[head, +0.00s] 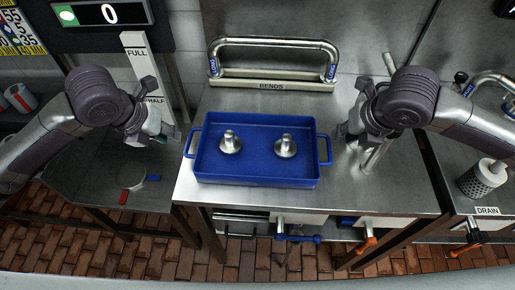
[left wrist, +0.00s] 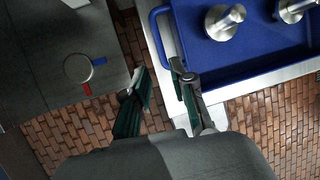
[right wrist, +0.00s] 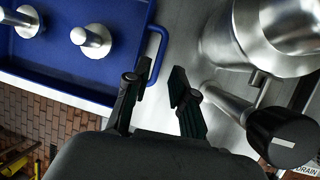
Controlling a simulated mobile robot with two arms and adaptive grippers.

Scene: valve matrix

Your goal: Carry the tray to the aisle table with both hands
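The blue tray (head: 255,178) sits on a steel worktop (head: 340,194), with a loop handle at each short end. Two shiny metal fittings (head: 230,143) (head: 286,147) stand in it. My left gripper (head: 164,130) hangs just left of the tray's left handle (head: 190,142); its fingers (left wrist: 160,98) are apart with nothing between them. My right gripper (head: 346,132) is just right of the right handle (head: 325,149); its fingers (right wrist: 160,90) are apart near that handle (right wrist: 160,48) and empty. Which surface is the aisle table I cannot tell.
A bent pipe on a BENDS rack (head: 270,62) stands behind the tray. A metal vessel with a black knob (right wrist: 284,138) is close to my right gripper. A lower grey table (head: 90,175) at left carries a ring with red and blue tabs (head: 131,176). Valve handles (head: 366,244) jut out below the worktop.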

